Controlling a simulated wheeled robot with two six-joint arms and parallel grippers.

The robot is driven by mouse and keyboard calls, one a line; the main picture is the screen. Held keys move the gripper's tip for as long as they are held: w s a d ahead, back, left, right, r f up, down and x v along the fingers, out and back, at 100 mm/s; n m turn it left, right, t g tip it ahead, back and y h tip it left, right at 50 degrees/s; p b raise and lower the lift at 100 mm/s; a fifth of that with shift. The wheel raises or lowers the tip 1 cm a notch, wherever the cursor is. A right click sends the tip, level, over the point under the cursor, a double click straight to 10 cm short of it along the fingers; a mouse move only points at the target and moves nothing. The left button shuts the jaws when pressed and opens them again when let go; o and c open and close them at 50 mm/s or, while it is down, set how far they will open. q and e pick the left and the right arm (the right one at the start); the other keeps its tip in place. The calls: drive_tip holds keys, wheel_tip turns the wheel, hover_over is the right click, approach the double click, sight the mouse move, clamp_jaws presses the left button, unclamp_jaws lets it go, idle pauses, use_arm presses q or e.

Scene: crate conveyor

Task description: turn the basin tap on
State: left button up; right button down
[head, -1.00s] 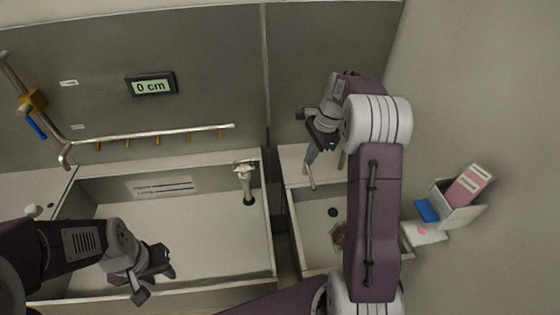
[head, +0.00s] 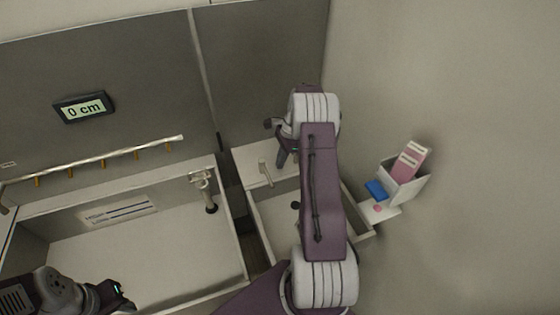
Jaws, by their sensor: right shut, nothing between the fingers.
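The basin (head: 257,222) is the small white one right of centre, partly hidden by my right arm. Its pale tap (head: 265,173) stands on the back ledge, with the spout pointing toward the basin. My right gripper (head: 282,160) is shut and empty, pointing down just right of the tap and slightly behind it in the picture. I cannot tell whether it touches the tap. No water shows at the spout.
A large white tub (head: 232,230) with a metal fitting (head: 201,180) lies left of the basin. A rail with hooks (head: 100,162) and a "0 cm" display (head: 84,107) are on the back wall. A box with pink packets (head: 405,185) and a blue item (head: 376,190) sit right.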

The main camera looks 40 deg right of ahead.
drive_tip(key=p+x, duration=0.1)
drive_tip(key=x, duration=0.5)
drive_tip(key=shift+f, duration=0.4)
drive_tip(key=shift+w+a, duration=0.1)
drive_tip(key=shift+a, duration=0.1)
